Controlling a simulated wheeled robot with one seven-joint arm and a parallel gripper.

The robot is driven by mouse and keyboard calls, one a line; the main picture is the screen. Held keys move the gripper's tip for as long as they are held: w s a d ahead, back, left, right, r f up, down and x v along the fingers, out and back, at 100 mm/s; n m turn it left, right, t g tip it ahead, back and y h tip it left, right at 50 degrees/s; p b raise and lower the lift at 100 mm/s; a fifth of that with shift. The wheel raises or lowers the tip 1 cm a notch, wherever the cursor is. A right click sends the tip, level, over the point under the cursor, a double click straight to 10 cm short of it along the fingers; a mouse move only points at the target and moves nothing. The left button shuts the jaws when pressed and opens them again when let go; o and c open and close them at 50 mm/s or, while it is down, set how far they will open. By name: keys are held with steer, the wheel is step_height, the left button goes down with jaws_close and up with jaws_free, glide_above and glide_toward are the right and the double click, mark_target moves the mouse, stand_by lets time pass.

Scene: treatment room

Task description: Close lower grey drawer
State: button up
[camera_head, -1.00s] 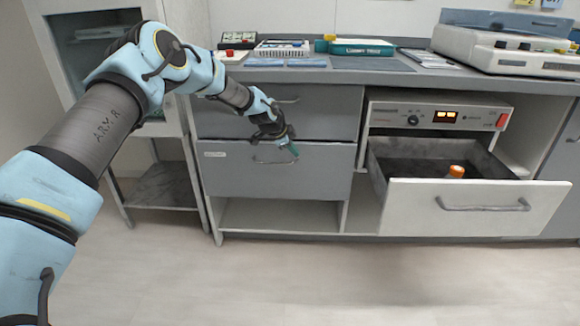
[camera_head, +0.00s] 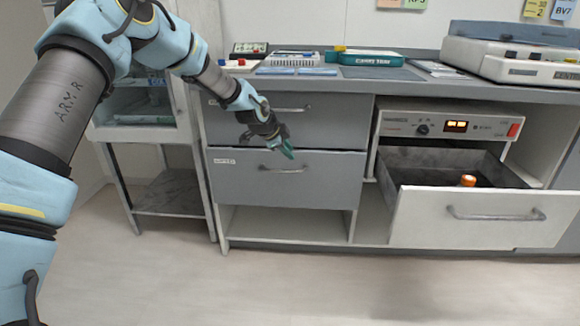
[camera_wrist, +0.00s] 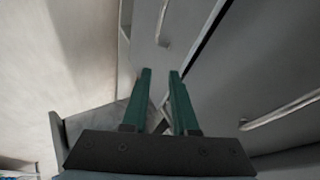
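The lower grey drawer (camera_head: 240,190) is in the left cabinet, below a matching upper grey drawer (camera_head: 335,122). A thin dark gap shows along its top edge. Its front looks nearly flush; I cannot tell whether it stands out slightly. Its bar handle (camera_head: 283,169) is in the upper middle of the front. My gripper (camera_head: 288,150) is near the drawer's top edge, just above the handle, fingers pointing down and right. Contact with the front cannot be told. In the wrist view, the two green fingers (camera_wrist: 160,72) stand apart with nothing between them. Grey fronts and bar handles lie beyond.
An open white-fronted drawer (camera_head: 480,232) juts out at the right, with an orange-capped item (camera_head: 467,181) inside. The counter (camera_head: 430,88) above holds trays and a large device (camera_head: 510,55). A glass-fronted cabinet (camera_head: 150,95) stands left. The floor in front is clear.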

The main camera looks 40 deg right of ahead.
mark_target(285, 172)
steer(key=shift+o, duration=1)
step_height(285, 172, down, 9)
steer(key=w+a+m+t+h+b, duration=0.2)
steer(key=b, duration=0.5)
steer(key=shift+w+a+t+h, duration=0.2)
steer(key=shift+t+h, duration=0.1)
steer(key=shift+t, duration=0.1)
steer(key=w+d+f+h+b, duration=0.1)
steer(key=d+b, duration=0.1)
steer(key=w+d+f+m+h+b, duration=0.1)
steer(key=d+b, duration=0.1)
steer(key=w+d+f+m+t+h+b, duration=0.1)
steer(key=w+d+b, duration=0.1)
steer(key=shift+d+f, duration=0.15)
steer(key=shift+f, duration=0.05)
jaws_close()
